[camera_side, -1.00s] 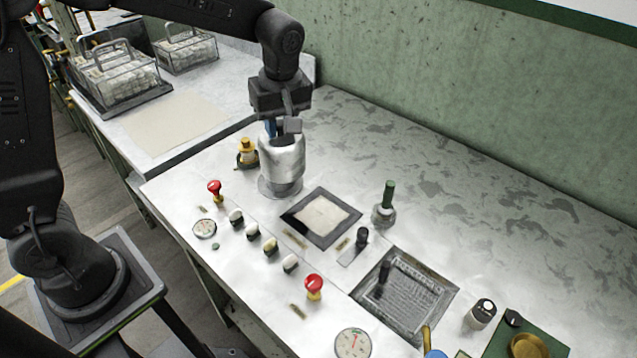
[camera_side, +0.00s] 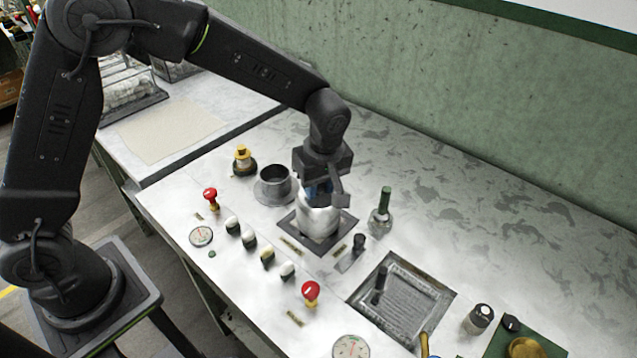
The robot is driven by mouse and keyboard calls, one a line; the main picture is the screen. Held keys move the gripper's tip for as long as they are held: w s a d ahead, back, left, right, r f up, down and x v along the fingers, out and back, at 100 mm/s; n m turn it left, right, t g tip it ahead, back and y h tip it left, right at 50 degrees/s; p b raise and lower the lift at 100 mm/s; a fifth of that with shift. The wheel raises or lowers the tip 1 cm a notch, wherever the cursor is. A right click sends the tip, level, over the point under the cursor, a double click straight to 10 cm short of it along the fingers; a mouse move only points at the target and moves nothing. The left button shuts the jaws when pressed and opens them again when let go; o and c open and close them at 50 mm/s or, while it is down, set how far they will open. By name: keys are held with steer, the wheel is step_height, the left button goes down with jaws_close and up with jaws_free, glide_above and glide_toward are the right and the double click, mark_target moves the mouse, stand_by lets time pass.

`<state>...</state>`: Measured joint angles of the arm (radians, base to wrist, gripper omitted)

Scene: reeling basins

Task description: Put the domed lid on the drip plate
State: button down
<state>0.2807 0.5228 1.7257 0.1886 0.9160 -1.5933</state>
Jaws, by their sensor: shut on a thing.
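The domed lid (camera_side: 317,222) is a shiny silver metal piece with a blue grip at its top. My gripper (camera_side: 326,192) is shut on it from above. The lid is upright over what looks like the drip plate, a dark-rimmed square plate (camera_side: 290,224) flat on the bench. The lid hides most of the plate's pale centre. I cannot tell whether the lid's lower edge touches the plate or is slightly above it.
An open grey metal cup (camera_side: 275,183) stands just left. A small black lever (camera_side: 358,243) and a green-handled knob (camera_side: 382,210) stand close on the right. A recessed mesh tray (camera_side: 425,314) is further right. The bench behind is clear.

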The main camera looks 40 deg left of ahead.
mark_target(324, 199)
steer(key=shift+f, duration=0.1)
steer(key=c, duration=0.9)
jaws_free()
steer(key=shift+o, duration=0.2)
step_height(324, 199, up, 11)
steer(key=d, duration=0.2)
steer(key=s+a+r+m+t+h, duration=0.1)
steer(key=s+a+r+m, duration=0.2)
steer(key=s+a+r, duration=0.25)
steer(key=s+a+m+t, duration=0.2)
steer(key=s+m, duration=0.3)
steer(key=s, duration=0.3)
steer(key=s+a+m+t, duration=0.2)
steer(key=s+a+m, duration=0.2)
steer(key=s, duration=0.4)
steer(key=shift+m+h, duration=0.4)
steer(key=shift+m, duration=0.4)
